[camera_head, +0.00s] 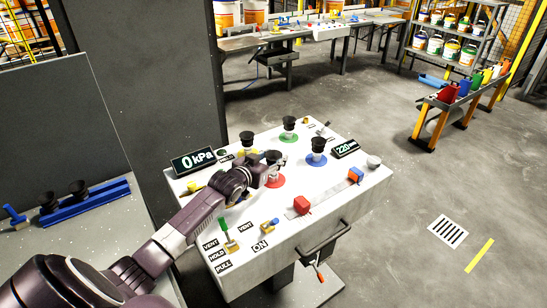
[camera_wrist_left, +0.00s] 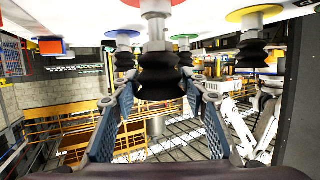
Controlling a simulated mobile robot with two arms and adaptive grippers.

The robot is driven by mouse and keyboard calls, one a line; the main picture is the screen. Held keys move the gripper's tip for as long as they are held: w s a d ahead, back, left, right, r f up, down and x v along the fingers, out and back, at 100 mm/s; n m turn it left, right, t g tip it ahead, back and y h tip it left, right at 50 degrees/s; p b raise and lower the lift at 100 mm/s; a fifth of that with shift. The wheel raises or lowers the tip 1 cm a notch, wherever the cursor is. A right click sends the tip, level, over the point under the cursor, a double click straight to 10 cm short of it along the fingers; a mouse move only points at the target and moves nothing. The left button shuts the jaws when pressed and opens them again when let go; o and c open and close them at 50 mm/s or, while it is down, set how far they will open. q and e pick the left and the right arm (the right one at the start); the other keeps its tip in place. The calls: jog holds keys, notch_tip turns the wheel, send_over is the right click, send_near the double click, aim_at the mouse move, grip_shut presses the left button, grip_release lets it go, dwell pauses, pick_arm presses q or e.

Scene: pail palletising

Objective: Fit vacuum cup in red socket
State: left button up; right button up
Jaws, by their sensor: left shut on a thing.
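The red socket (camera_head: 276,182) is a red disc on the white bench top. A black bellows vacuum cup (camera_head: 274,157) on a pale stem stands upright over it. In the left wrist view, which is upside down, the cup (camera_wrist_left: 158,78) lines up with the red disc (camera_wrist_left: 150,3); I cannot tell whether its stem is fully seated. My left gripper (camera_head: 266,174) reaches in from the left, shut on this cup. Its blue pads (camera_wrist_left: 158,108) lie either side of the cup. The gripper hides part of the red socket. My right gripper is not in view.
Other black cups stand at the green (camera_head: 289,138), blue (camera_head: 317,160) and yellow (camera_wrist_left: 253,12) discs close by. A blue rack (camera_head: 95,204) with cups is at left.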

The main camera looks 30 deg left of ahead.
pick_arm(q)
jog(key=shift+f+b, duration=0.6)
jog(key=shift+f, duration=0.5)
jog(key=o, duration=1.3)
jog(key=shift+c, duration=0.2)
jog(key=shift+r, duration=0.1)
jog(key=shift+s, duration=0.1)
jog(key=v, duration=0.7)
jog(key=shift+s, duration=0.2)
